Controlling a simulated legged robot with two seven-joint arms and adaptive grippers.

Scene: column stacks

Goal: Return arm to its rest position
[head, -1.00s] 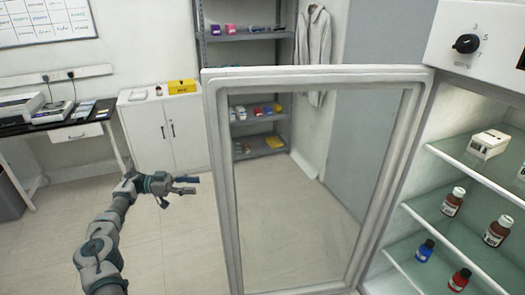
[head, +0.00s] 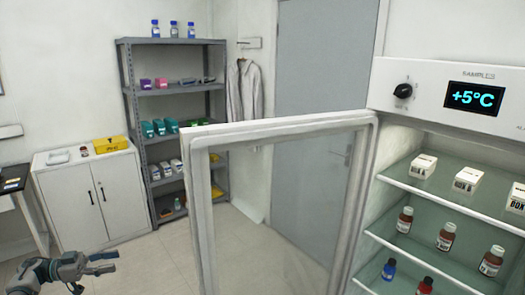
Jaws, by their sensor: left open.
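My left gripper (head: 101,263) is at the lower left of the head view, over the floor. It is open and empty, with its two fingers apart and pointing right. It is left of the open glass fridge door (head: 203,225) and apart from it. The lit fridge (head: 449,98) is on the right, with a dial and a display reading +5°C. Its shelves hold white boxes (head: 468,180), brown bottles (head: 446,237) and small blue and red bottles. My right gripper is not in view.
A grey shelf rack (head: 173,40) with bottles and boxes stands at the back. A white cabinet (head: 92,200) with a yellow box (head: 111,144) on top is at the left. A lab coat (head: 243,90) hangs by a grey door (head: 308,60). Floor left of the fridge door is clear.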

